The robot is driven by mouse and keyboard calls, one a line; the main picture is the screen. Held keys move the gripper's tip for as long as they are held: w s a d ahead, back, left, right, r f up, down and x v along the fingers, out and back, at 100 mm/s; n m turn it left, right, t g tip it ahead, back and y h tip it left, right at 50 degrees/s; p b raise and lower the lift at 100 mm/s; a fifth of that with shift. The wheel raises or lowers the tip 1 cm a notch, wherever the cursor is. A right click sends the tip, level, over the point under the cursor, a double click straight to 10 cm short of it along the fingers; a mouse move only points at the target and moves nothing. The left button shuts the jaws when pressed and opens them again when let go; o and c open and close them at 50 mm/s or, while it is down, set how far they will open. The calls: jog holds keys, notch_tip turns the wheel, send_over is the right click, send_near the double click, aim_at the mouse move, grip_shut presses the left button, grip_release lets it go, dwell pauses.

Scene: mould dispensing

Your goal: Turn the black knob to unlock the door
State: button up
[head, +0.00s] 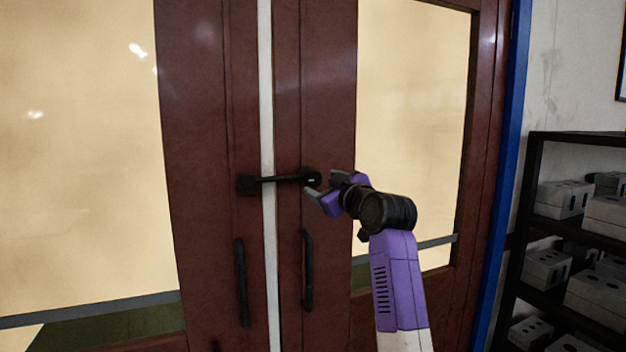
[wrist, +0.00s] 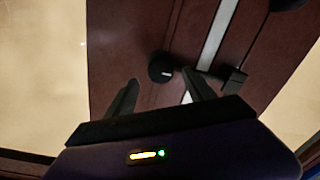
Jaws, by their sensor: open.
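The black knob (head: 313,179) is on the right leaf of the dark red double door (head: 290,90). A black latch bar (head: 280,179) runs from it across the white center strip to a black block (head: 247,184) on the left leaf. In the head view my gripper (head: 322,184) is beside the knob, on its right. In the wrist view the knob (wrist: 161,68) is ahead, between and beyond the two open fingers (wrist: 160,95). The gripper appears empty; I cannot tell whether a finger touches the knob.
Two vertical black handles, left (head: 242,283) and right (head: 307,270), are on the door leaves below the latch. A black shelf (head: 575,137) with grey blocks stands at the right, past the blue door frame (head: 508,150).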

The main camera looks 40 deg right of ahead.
aim_at(315, 180)
jog(key=shift+p+x, duration=0.75)
jog(key=shift+x, duration=2.65)
grip_shut()
